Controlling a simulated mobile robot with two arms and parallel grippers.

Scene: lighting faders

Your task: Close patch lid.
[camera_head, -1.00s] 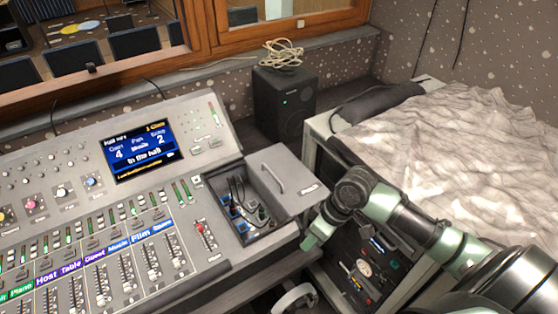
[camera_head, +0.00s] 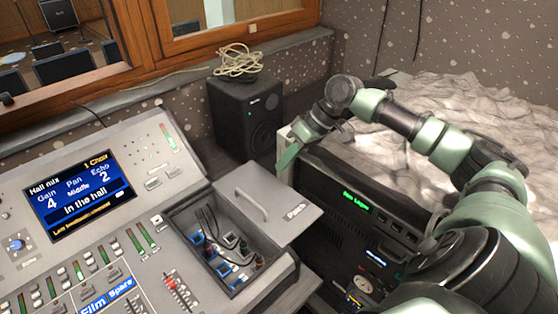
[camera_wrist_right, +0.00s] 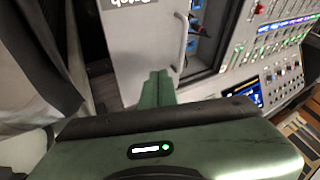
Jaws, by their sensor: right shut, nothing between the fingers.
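The patch lid (camera_head: 297,213) is a flat grey panel with a bar handle (camera_head: 250,203) and a "Patch" label. It lies off the far right side of the patch bay (camera_head: 206,262), whose cables and plugs show uncovered. In the right wrist view the lid (camera_wrist_right: 140,50) and its handle (camera_wrist_right: 182,42) show just past the fingers. My right gripper (camera_head: 286,157) is beyond the lid's far edge, shut and empty, with its green fingers pointing down toward it. The fingers also show in the right wrist view (camera_wrist_right: 158,84). My left gripper is not in view.
The mixing desk (camera_head: 120,235) with faders and a screen (camera_head: 80,195) fills the left. A black speaker (camera_head: 245,115) with a coiled cable stands behind. A dark equipment rack (camera_head: 345,215) stands right of the lid, close under my right arm.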

